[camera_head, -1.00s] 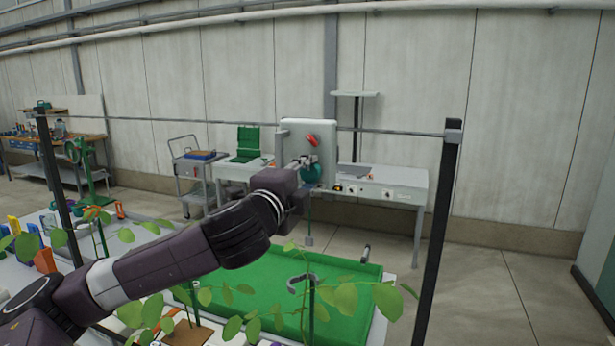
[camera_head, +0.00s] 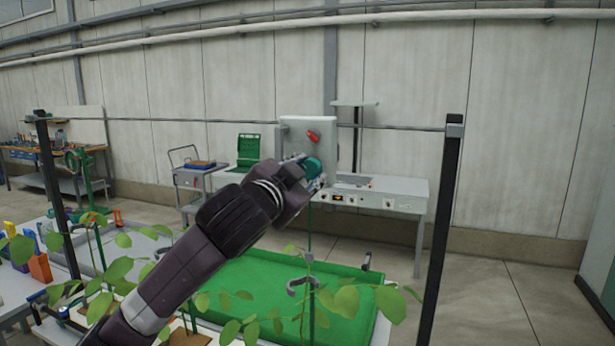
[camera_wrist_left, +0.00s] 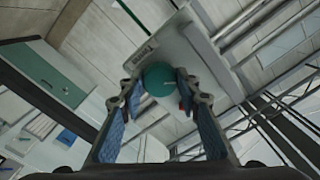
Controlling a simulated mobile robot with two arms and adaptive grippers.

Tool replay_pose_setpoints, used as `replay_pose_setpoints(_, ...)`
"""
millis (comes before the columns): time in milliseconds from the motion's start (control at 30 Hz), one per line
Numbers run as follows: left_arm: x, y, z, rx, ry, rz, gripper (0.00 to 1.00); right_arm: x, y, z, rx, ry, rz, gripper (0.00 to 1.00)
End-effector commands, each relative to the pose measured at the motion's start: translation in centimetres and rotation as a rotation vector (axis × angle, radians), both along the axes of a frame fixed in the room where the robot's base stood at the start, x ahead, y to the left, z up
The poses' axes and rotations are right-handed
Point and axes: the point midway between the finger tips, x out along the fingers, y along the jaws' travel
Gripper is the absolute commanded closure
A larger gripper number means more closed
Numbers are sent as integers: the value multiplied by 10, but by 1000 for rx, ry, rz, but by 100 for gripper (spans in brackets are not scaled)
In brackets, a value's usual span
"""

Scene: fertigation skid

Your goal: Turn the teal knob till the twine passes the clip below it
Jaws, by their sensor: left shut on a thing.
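The teal knob (camera_head: 314,167) is on the front of a pale grey box (camera_head: 296,133), below a red handle. My left gripper (camera_head: 311,171) is shut on the knob, with one finger on each side. The left wrist view also shows the knob (camera_wrist_left: 160,78) between the fingers. A thin green twine (camera_head: 309,222) hangs straight down below the knob, with a small grey piece (camera_head: 308,257) at its lower end. The grey C-shaped clip (camera_head: 303,285) is a little below that piece, by a green stake among leaves. My right gripper is not in view.
A green tray (camera_head: 265,275) lies below, with leafy plants in front. A wire (camera_head: 230,123) runs between two dark posts (camera_head: 437,235). A grey bench (camera_head: 385,190) and a cart (camera_head: 193,175) stand behind.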

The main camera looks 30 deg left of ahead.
Motion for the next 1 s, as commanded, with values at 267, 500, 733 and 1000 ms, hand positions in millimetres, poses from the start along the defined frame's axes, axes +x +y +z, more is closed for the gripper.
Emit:
replay_pose_setpoints(267, 1, -1, -3, -261, -57, -3, 93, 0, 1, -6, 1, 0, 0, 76)
replay_pose_setpoints(500, 1, -2, -2, -482, -110, -3, 93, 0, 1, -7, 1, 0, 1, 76)
replay_pose_setpoints(733, 1, -1, -1, -695, -161, -2, 93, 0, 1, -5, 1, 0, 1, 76)
replay_pose_setpoints(1000, 1, -1, -1, -935, -218, 0, 94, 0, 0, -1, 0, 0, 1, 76)
